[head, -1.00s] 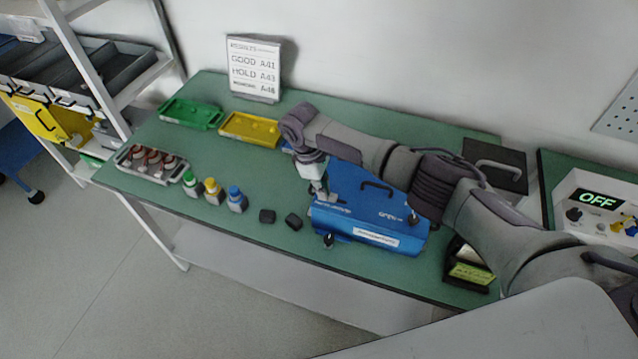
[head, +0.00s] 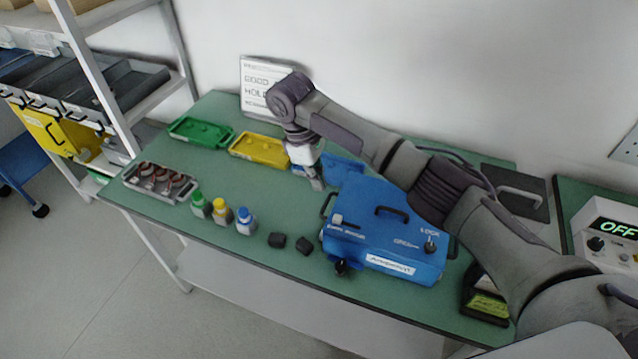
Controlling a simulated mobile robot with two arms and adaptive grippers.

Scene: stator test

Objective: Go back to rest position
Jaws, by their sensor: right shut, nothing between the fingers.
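My right arm reaches in from the right over the green-topped bench. My right gripper (head: 316,182) points down above the bench, just behind and left of the blue test box (head: 385,228), and is shut and empty. It looks apart from the box. The blue box has a dark handle on top, a lever at its left and a "LOCK" knob at its right. My left gripper is not in view.
Green tray (head: 201,132), yellow tray (head: 259,149) and a partly hidden blue tray (head: 343,168) line the back. A grey tray with copper stators (head: 160,182), bottles (head: 221,214), black blocks (head: 290,243) and a sign (head: 258,88) stand left. A panel reading OFF (head: 610,232) stands right.

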